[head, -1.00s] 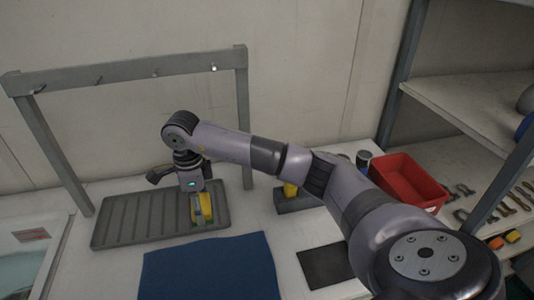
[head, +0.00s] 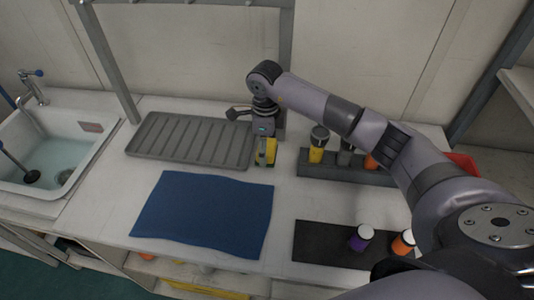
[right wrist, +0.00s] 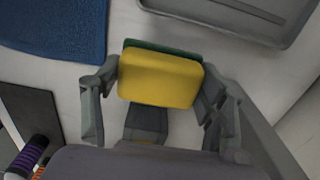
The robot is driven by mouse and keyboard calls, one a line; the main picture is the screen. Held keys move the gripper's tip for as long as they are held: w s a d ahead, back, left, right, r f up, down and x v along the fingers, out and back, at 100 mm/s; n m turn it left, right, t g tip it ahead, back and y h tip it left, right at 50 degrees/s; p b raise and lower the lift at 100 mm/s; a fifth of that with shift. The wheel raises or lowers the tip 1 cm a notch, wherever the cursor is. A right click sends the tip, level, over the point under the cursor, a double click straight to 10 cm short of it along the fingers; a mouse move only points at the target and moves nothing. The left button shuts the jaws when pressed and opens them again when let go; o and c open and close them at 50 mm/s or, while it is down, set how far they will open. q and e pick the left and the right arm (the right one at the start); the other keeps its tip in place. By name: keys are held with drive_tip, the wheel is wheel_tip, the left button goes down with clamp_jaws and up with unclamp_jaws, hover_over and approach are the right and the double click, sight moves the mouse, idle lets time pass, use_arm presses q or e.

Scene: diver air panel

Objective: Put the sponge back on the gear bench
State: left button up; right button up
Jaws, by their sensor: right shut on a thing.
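A yellow sponge with a green layer (right wrist: 160,78) is between the fingers of my right gripper (right wrist: 160,95) in the right wrist view. In the head view the sponge (head: 266,152) shows as a yellow block under my right gripper (head: 264,138), beside the right end of the grey ribbed tray. My right gripper is shut on it. The white bench top (head: 290,200) lies beneath; I cannot tell whether the sponge touches it. My left gripper is not in view.
A grey ribbed tray (head: 190,138) and a blue cloth (head: 205,212) lie left of the gripper. A grey rack with bottles (head: 345,172) stands right. A dark mat (head: 320,243) holds purple and orange-banded bottles. A sink (head: 55,150) is far left. Bench between cloth and rack is clear.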

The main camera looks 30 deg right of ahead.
wheel_tip(320, 180, down, 3)
drive_tip(key=shift+s+d+f+p, duration=0.1)
drive_tip(key=shift+p, duration=0.35)
drive_tip(key=shift+f, duration=0.55)
drive_tip(key=o, duration=1.1)
drive_tip(key=shift+r, duration=0.1)
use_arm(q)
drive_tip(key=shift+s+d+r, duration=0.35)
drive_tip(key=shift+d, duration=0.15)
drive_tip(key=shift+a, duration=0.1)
